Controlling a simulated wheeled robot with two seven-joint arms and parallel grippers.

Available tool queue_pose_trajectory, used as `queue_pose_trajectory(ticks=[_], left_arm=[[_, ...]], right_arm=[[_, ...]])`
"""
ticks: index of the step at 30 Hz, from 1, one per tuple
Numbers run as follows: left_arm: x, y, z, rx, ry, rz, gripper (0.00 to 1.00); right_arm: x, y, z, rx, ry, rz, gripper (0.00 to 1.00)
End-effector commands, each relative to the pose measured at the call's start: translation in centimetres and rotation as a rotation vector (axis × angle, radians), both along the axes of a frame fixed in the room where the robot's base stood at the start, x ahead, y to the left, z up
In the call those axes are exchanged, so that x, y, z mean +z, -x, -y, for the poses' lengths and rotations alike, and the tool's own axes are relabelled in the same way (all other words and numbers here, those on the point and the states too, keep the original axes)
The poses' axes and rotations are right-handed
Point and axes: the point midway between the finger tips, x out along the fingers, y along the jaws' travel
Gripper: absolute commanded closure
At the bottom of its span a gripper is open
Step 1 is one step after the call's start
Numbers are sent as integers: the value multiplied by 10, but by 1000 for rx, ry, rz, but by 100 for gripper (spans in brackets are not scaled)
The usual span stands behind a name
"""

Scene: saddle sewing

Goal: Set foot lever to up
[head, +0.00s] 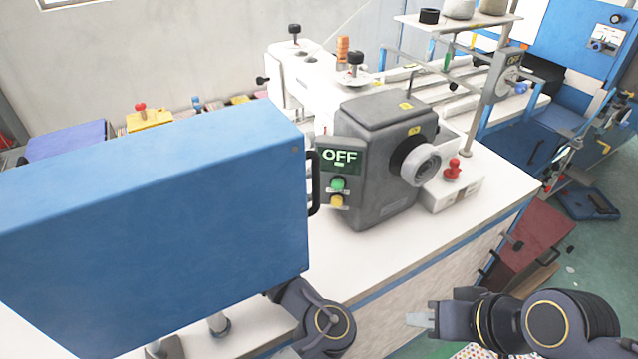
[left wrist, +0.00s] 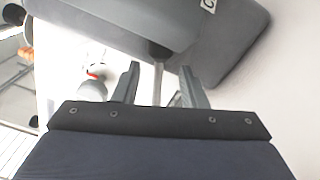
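In the left wrist view, my left gripper (left wrist: 162,92) is open, its two grey fingers set apart. A thin grey bar (left wrist: 158,82), which may be the foot lever, hangs from a dark mount under a grey housing (left wrist: 215,45). The bar lies between the fingers in the picture, with a gap on each side; I cannot tell its depth or its setting. In the head view my left gripper is hidden behind the large blue box. My right gripper (head: 420,318) is at the lower right, off the table's front side; its finger gap is unclear.
The large blue box (head: 160,220) blocks the left of the head view. A grey machine (head: 385,115) with a handwheel (head: 421,165) and a display reading OFF (head: 340,156) stands on the white table (head: 470,215). A red knob (head: 453,170) sits beside it.

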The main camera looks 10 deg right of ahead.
Motion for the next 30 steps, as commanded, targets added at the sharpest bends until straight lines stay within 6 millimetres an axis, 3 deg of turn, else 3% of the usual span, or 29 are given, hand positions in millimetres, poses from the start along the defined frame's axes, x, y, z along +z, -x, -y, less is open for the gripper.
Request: queue_pose_trajectory(ticks=[6, 15, 24, 30], left_arm=[[0, -9, 21, 0, 1, 0, 62], [1, -10, 23, 2, 1, 1, 62], [1, -10, 23, 1, 3, 1, 100], [1, -9, 24, -2, 3, 1, 100]], right_arm=[[-6, 0, 0, 0, 0, 0, 67], [-6, 0, 0, 0, 0, 0, 67], [-6, 0, 0, 0, 0, 0, 67], [-6, 0, 0, 0, 0, 0, 67]])
